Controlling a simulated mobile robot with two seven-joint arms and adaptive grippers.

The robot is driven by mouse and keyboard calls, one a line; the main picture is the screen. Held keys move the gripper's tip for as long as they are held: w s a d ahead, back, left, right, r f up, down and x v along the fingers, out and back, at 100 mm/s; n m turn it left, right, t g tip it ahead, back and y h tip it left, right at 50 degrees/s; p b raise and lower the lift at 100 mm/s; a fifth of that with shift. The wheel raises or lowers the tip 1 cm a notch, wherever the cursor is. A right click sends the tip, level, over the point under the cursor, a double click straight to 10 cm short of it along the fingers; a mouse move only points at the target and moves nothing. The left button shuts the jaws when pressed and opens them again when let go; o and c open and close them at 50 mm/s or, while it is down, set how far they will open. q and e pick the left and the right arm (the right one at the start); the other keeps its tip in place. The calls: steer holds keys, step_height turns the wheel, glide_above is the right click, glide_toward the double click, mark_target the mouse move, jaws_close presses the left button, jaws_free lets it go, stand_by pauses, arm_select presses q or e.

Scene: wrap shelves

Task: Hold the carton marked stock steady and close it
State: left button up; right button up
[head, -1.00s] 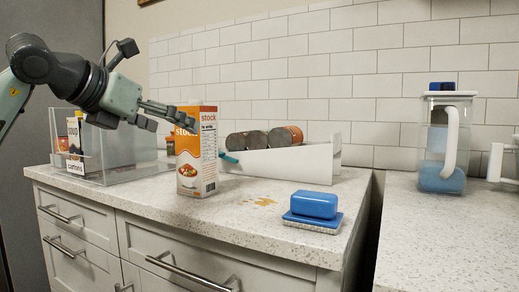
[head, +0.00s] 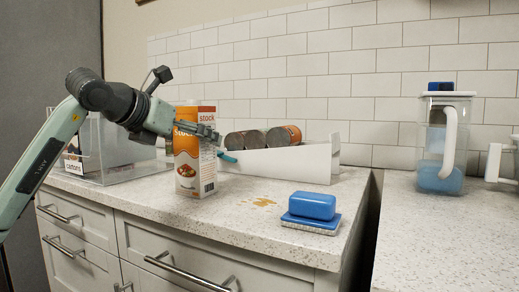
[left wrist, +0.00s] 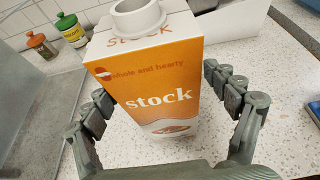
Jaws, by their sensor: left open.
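The orange and white stock carton (head: 196,172) stands upright on the speckled counter. In the left wrist view the carton (left wrist: 158,97) fills the middle, with a pale round spout ring (left wrist: 138,16) on its top; the ring looks open, with no cap on it. My left gripper (head: 200,133) is at the upper part of the carton in the head view. In the left wrist view its open fingers (left wrist: 165,95) lie one on each side of the carton, close to its sides; I cannot tell whether they touch. My right gripper is not in view.
A clear bin (head: 92,172) stands left of the carton. A white angled holder (head: 285,165) with cans (head: 245,139) is behind right, a teal piece (head: 228,157) at its near end.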

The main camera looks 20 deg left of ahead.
mark_target(206, 143)
arm_select(q)
steer(key=x, duration=0.4)
steer(key=shift+w, duration=0.15)
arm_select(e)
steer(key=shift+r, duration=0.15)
arm_select(q)
steer(key=c, duration=1.7)
steer(key=shift+r, duration=0.1)
steer(key=shift+c, duration=0.6)
steer(key=shift+r, duration=0.1)
